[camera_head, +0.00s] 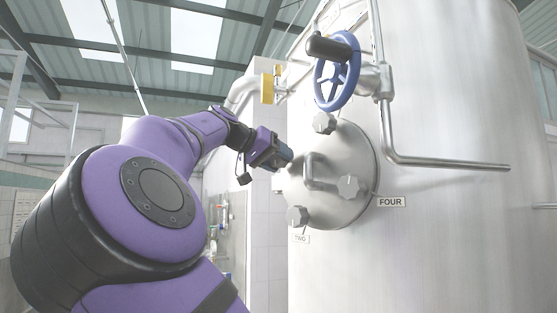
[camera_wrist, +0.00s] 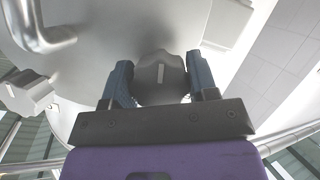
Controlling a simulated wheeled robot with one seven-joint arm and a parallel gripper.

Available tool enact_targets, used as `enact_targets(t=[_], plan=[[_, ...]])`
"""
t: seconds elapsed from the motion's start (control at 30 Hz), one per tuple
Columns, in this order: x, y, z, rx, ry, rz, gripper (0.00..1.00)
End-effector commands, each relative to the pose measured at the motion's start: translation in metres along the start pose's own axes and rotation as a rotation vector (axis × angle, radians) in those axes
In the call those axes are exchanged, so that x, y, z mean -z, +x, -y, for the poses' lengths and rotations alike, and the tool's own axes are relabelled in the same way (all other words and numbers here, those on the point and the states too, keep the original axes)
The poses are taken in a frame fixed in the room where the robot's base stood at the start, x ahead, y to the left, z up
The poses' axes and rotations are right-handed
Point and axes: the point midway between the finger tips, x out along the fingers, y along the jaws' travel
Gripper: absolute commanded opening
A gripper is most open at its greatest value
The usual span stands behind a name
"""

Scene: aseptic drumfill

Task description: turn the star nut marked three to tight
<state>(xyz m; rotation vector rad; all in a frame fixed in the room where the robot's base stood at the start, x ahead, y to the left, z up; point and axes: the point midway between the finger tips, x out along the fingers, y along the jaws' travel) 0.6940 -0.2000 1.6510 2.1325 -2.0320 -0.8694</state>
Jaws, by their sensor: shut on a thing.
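A grey star nut (camera_wrist: 163,78) with a pale line on its face sits between the two blue fingers of my gripper (camera_head: 285,153) in the wrist view. My gripper is shut on it at the left side of the round hatch cover (camera_head: 333,150). In the head view this nut is hidden behind my gripper. I see no label three. A FOUR label (camera_head: 391,202) is near the right one, and a TWO label (camera_head: 301,239) below the lower-left one.
A bent metal handle (camera_head: 318,173) stands out from the cover, close to my gripper. A blue handwheel (camera_head: 337,72) is above the cover. A pipe (camera_head: 450,164) runs along the tank (camera_head: 460,240) on the right. A yellow-ended pipe (camera_head: 267,89) is above my gripper.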

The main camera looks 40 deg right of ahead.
Motion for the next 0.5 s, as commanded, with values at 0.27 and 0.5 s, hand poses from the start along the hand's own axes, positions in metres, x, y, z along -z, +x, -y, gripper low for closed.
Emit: enact_targets(t=[0.27,0.5], plan=[[-0.0018,0.0006,0.0009,0.053,0.125,0.006,0.3],[-0.0017,0.001,0.0011,0.071,0.169,0.005,0.3]])
